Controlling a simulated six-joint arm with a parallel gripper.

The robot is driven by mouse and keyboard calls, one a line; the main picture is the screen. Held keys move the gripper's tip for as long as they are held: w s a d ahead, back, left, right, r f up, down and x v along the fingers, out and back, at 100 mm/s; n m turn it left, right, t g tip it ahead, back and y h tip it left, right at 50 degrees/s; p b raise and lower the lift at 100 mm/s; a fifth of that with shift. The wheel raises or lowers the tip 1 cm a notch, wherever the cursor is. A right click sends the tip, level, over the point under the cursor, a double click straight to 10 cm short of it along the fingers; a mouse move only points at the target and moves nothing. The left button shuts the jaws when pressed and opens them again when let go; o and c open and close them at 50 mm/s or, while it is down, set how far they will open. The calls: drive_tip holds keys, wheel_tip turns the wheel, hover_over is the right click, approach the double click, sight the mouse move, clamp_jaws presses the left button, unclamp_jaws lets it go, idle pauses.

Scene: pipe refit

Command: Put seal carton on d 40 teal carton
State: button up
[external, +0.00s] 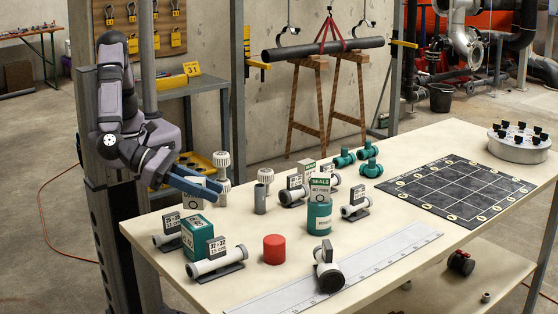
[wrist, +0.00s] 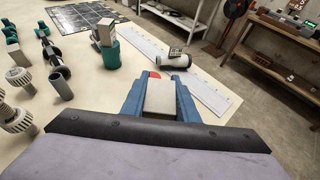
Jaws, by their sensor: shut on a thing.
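My gripper (external: 208,188) has blue fingers and is above the left end of the table. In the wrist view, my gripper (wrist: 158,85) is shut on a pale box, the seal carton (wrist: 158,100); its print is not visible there. The d 40 teal carton (external: 195,238) stands on the table below my gripper, among pipe pieces. It is hidden in the wrist view. Another carton marked SEALS 40 mm (external: 320,187) sits on a teal tin (external: 319,217), apart from my gripper.
A red cylinder (external: 274,249) and grey pipe pieces with labels, one (external: 216,262) in front, stand close to the teal carton. White ribbed fittings (external: 222,160) and an upright grey tube (external: 260,199) stand behind. A long ruler (external: 350,272) lies along the front edge.

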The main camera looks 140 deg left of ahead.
sight(205, 202)
drive_tip(key=shift+f, duration=1.85)
drive_tip(key=shift+f, duration=0.1)
drive_tip(key=shift+f, duration=0.15)
drive_tip(key=o, duration=1.1)
drive_tip(key=shift+c, duration=0.2)
drive_tip(key=shift+r+p, duration=0.3)
drive_tip(key=b+v, duration=0.2)
drive_tip(key=v, duration=1)
drive_tip(key=shift+f, duration=0.15)
